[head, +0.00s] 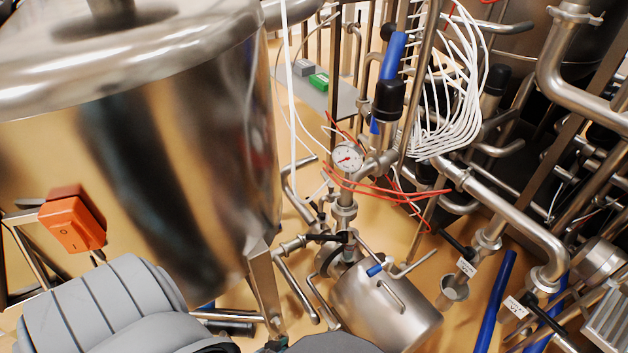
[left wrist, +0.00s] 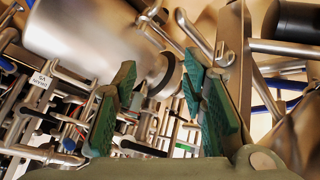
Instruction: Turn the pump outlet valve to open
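A steel pump body (head: 385,305) lies at the bottom middle of the head view, with pipes rising from it. A small valve with a black lever (head: 322,238) sits on the pipework just above it; I cannot tell for certain that it is the pump outlet valve. My left gripper (left wrist: 160,75) shows in the left wrist view with two green-padded fingers spread apart. Nothing is clearly held between them. Pipes and a dark round part (left wrist: 165,75) show beyond the gap. In the head view my grey left arm enters at lower left; its fingers are not visible. My right gripper is not in view.
A large steel tank (head: 150,150) with an orange switch box (head: 72,222) fills the left. A pressure gauge (head: 347,158) stands above the pump. Labelled black-handled valves (head: 515,306) and dense pipes crowd the right. Red cables (head: 385,190) hang by the gauge.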

